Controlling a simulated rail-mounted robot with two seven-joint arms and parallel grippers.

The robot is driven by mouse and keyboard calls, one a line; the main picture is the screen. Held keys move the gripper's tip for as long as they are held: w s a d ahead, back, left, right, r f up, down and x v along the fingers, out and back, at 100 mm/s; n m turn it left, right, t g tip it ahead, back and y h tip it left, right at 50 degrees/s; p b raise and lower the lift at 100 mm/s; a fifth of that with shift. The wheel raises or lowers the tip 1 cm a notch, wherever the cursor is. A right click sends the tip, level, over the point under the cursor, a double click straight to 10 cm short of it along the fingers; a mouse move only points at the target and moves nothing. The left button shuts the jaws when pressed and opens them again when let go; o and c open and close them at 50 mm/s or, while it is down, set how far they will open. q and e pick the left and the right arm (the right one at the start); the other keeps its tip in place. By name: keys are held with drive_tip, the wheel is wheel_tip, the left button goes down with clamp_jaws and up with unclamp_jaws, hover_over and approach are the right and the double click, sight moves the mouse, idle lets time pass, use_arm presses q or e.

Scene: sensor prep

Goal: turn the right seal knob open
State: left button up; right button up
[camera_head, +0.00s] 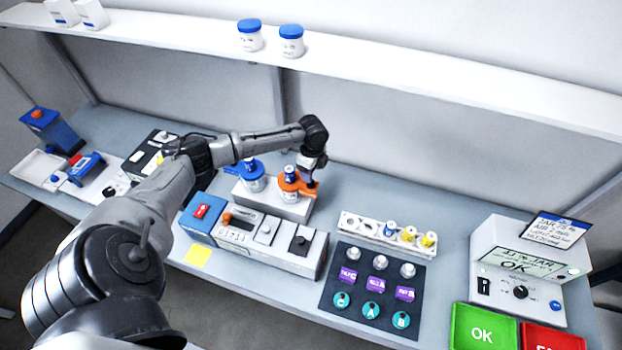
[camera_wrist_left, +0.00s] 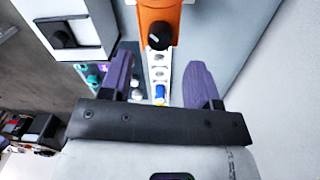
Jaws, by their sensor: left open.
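The right seal is an orange piece (camera_head: 293,183) on the right jar of the pale stand (camera_head: 285,208). In the left wrist view the orange piece (camera_wrist_left: 158,14) carries a dark knob (camera_wrist_left: 161,37) with a light mark. My left gripper (camera_head: 311,186) is beside the orange piece at its right in the head view, partly hidden by the wrist. In the wrist view its two purple fingers (camera_wrist_left: 160,60) are spread, with the knob beyond and between their tips. I cannot tell whether they touch it. My right gripper is not in view.
A left jar with a blue seal (camera_head: 250,172) stands on the same stand. In front is a control box (camera_head: 280,255) with knobs. A white vial rack (camera_head: 365,232) and a dark mat (camera_head: 345,262) lie to the right. A shelf (camera_head: 350,72) runs above the bench.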

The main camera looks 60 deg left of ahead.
use_arm(q)
wheel_tip(320, 180, up, 9)
drive_tip(key=b, duration=0.1)
drive_tip(key=shift+w+f, duration=0.15)
drive_tip(key=shift+f, duration=0.05)
idle(0.7)
drive_tip(key=w+d+r+n+t+y, duration=0.4)
drive_tip(key=w+r+n+t+y, duration=0.15)
drive_tip(key=r, duration=0.25)
drive_tip(key=s+d+r+n+t+h+p, duration=0.1)
drive_tip(key=s+d+t, duration=0.1)
drive_tip(key=d, duration=0.6)
drive_tip(key=s+d+t+h+p, duration=0.1)
drive_tip(key=s+d+t, duration=0.1)
drive_tip(key=d, duration=0.6)
drive_tip(key=s+d+f+n+g+h+p, duration=0.1)
drive_tip(key=s+d+f, duration=0.3)
drive_tip(key=s, duration=0.4)
drive_tip(key=s+d+f+n+g+h+p, duration=0.1)
drive_tip(key=s+d+f+g+p, duration=0.1)
drive_tip(key=s, duration=0.7)
drive_tip(key=s+d+f+n+g+h+p, duration=0.1)
drive_tip(key=s+d+f+g+p, duration=0.1)
drive_tip(key=s+d+f, duration=0.3)
drive_tip(key=s+f, duration=0.1)
drive_tip(key=s, duration=0.3)
drive_tip(key=shift+s+d+f+n, duration=0.15)
drive_tip(key=shift+d+n, duration=0.15)
drive_tip(key=shift+n, duration=0.05)
